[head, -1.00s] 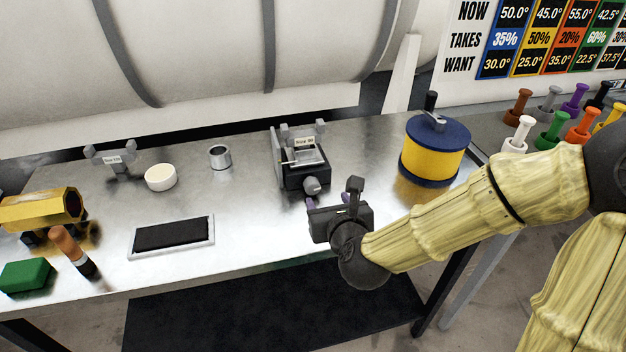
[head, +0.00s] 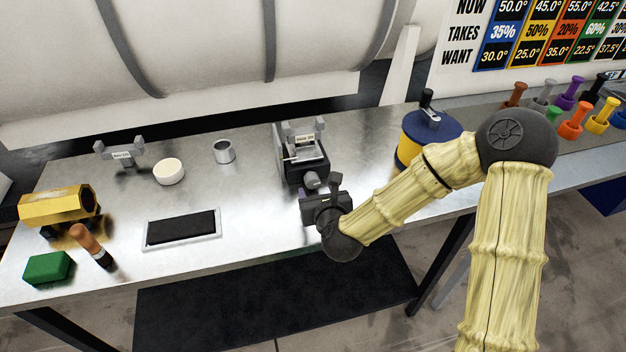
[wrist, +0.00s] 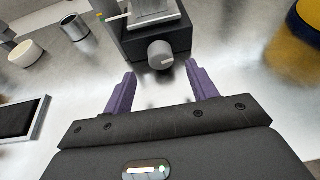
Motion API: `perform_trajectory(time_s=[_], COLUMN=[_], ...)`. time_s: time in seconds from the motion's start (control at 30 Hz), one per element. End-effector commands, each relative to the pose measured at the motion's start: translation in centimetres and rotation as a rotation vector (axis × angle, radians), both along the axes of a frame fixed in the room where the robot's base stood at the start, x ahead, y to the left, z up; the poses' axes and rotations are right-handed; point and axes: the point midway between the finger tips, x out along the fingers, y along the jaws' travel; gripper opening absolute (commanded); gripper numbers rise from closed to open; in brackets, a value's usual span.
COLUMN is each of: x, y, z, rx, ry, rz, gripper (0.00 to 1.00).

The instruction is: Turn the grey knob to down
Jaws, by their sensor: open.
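The grey knob (head: 312,179) sits low on the front face of a small black device (head: 302,164) with a light top. In the wrist view the knob (wrist: 160,54) is round, with a pale mark on its face toward the right. My gripper (wrist: 160,88) is open, with its two purple fingers apart and nothing between them. The knob lies just beyond the fingertips, roughly centred between them, and is not touched. In the head view my gripper stands in front of the knob near the table's front edge, its fingers mostly hidden.
A yellow and blue drum (head: 410,150) stands right of the device, close behind my arm. A metal cup (head: 224,152), a white bowl (head: 169,172) and a black-centred tray (head: 182,228) are to the left. Bare table lies between the tray and the device.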

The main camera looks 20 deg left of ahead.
Motion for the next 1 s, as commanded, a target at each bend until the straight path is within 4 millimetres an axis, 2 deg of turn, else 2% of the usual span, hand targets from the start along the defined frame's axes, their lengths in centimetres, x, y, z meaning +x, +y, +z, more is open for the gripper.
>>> perform_trajectory(time_s=[0.2, 0.33, 0.7, 0.73, 0.93, 1.0], x=[3.1, 4.4, 5.0, 5.0, 5.0, 5.0], y=[1.8, 2.5, 2.8, 2.8, 2.8, 2.8], z=[-1.4, -2.0, -2.4, -2.4, -2.3, -2.3], rx=[0.000, 0.000, 0.000, 0.000, 0.000, 0.000], ry=[0.000, -0.001, 0.000, 0.000, 0.000, 0.000], rz=[0.000, 0.000, 0.001, 0.001, 0.001, 0.001], gripper=[0.58, 0.58, 0.58, 0.56, 0.16, 0.13])
